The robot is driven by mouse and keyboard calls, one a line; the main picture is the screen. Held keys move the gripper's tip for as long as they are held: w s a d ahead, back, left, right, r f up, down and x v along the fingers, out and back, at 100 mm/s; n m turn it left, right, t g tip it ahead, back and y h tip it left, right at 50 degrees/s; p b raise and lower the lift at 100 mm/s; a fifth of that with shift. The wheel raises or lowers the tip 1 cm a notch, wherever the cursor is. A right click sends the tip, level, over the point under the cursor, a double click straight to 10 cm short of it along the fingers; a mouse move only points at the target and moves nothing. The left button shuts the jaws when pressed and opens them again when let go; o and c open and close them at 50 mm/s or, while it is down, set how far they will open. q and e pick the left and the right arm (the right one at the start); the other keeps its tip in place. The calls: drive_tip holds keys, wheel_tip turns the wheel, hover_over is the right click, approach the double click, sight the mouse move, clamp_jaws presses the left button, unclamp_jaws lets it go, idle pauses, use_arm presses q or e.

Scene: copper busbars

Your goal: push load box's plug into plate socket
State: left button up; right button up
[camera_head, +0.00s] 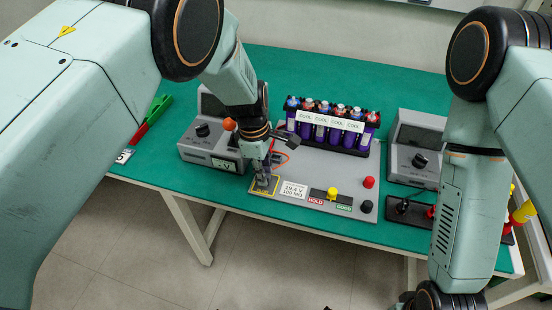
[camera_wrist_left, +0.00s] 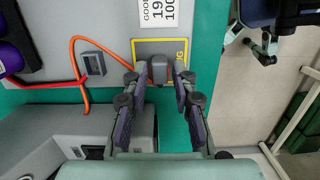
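The grey load box (camera_head: 205,135), with a black knob and a small display, stands left of the light grey plate (camera_head: 330,170). A dark grey plug (camera_wrist_left: 155,64) stands inside the yellow outline (camera_wrist_left: 136,45) on the plate. A small grey socket (camera_wrist_left: 93,63) is on the plate, apart from the plug. An orange cable (camera_wrist_left: 73,55) loops past the socket and down towards the box. My left gripper (camera_wrist_left: 157,80) is open, its fingers on both sides of the plug; contact is unclear. In the head view my left gripper (camera_head: 265,178) is over the plate's front-left corner. My right gripper is hidden.
Several purple cells in a rack (camera_head: 332,124) stand behind the plate. Red, black and yellow knobs and labels are at the plate's front right. A second grey box (camera_head: 418,150) stands farther right. The green table top (camera_head: 290,65) is clear at the back.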

use_arm(q)
drive_tip(key=shift+d, duration=0.1)
clamp_jaws()
drive_tip(key=shift+r, duration=0.2)
wheel_tip(320, 180, up, 2)
drive_tip(key=shift+r+p, duration=0.1)
drive_tip(key=shift+p, duration=1.05)
drive_tip(key=shift+r+p, duration=0.65)
drive_tip(key=shift+r, duration=0.15)
drive_tip(key=shift+f, duration=0.1)
